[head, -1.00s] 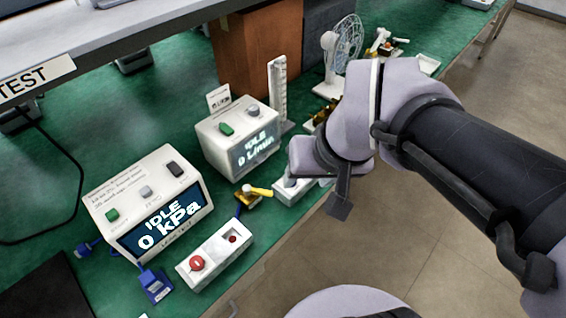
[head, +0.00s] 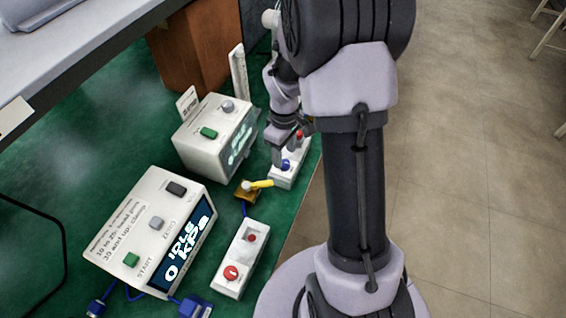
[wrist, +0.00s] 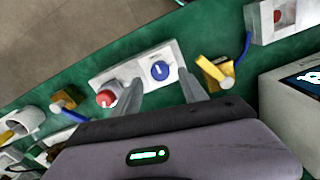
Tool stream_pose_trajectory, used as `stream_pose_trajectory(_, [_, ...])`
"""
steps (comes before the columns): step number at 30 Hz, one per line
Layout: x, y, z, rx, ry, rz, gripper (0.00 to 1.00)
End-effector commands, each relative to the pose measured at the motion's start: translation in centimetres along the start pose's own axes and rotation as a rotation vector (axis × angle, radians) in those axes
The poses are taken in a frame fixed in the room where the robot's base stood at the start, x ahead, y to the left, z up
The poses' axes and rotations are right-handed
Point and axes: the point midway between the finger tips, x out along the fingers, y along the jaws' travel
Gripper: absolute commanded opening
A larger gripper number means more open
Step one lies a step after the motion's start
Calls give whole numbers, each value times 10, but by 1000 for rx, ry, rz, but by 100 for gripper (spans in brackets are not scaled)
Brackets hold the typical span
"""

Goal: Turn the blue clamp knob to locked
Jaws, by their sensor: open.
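The blue clamp knob (head: 285,165) is on a white block (head: 283,182) near the bench edge. In the wrist view the blue knob (wrist: 160,70) is round with a white pointer mark, on a pale plate. My gripper (wrist: 160,79) is open, with one finger on each side of the blue knob and a gap to it. In the head view my gripper (head: 279,158) is just above the block, beside the knob. I cannot tell the height left between fingertips and block. A red knob (wrist: 106,98) with a white mark is on the same block, left of my left finger.
A yellow-handled valve (wrist: 215,70) stands right of the block. A display box reading IDLE (head: 217,140) and a kPa box (head: 150,230) stand on the green bench. A white block with red buttons (head: 240,258) lies nearer. Open floor is at right.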

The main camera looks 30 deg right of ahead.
Motion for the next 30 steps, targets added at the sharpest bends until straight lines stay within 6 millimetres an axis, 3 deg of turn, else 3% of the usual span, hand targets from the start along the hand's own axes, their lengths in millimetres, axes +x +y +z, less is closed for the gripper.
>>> stream_pose_trajectory(1, [14,0,0,0,-1,-1,50])
stream_pose_trajectory(5, [28,0,0,2,0,-1,50])
stream_pose_trajectory(14, [30,0,0,2,0,0,50])
stream_pose_trajectory(22, [30,0,0,2,1,0,1])
stream_pose_trajectory(30, [30,0,0,16,0,0,0])
